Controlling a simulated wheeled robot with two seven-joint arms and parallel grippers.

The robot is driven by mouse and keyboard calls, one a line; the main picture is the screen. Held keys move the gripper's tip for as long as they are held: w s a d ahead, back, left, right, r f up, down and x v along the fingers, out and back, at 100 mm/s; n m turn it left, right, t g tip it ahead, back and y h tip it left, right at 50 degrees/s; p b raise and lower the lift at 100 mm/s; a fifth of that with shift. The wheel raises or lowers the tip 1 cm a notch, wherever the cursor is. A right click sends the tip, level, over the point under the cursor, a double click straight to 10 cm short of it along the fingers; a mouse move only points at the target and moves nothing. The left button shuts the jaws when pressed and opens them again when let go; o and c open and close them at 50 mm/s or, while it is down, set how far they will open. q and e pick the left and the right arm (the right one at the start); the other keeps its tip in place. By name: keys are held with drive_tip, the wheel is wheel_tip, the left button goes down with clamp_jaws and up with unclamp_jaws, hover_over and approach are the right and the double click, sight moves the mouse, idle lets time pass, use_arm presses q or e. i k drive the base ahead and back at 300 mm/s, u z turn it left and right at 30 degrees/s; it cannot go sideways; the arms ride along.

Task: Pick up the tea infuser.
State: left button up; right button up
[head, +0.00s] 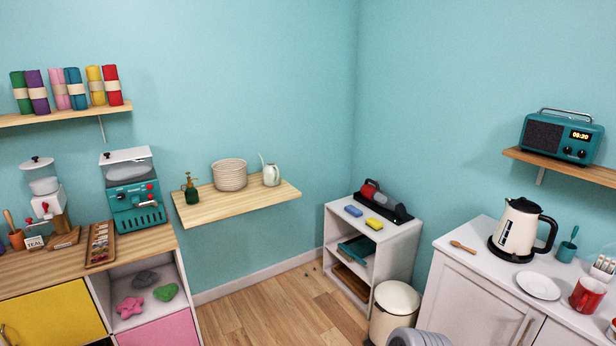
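I cannot make out a tea infuser for certain in the head view. The white counter (463,235) at the right holds a cream and black kettle (520,228), a wooden spoon (463,247), a white plate (538,285) and a red mug (587,295). A small teal cup (566,252) with a thin utensil in it stands behind the plate. Another red thing is cut off at the right edge. Neither of my grippers is in view.
A white shelf unit (335,245) stands in the corner, with a cream bin (394,305) between it and the counter. A teal radio (560,137) sits on a wall shelf above the counter. A wooden worktop (150,243) is at left.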

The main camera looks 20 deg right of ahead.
sight(576, 229)
drive_tip(key=z, duration=0.7)
drive_tip(key=i, duration=1.35)
drive_tip(key=z, duration=1.3)
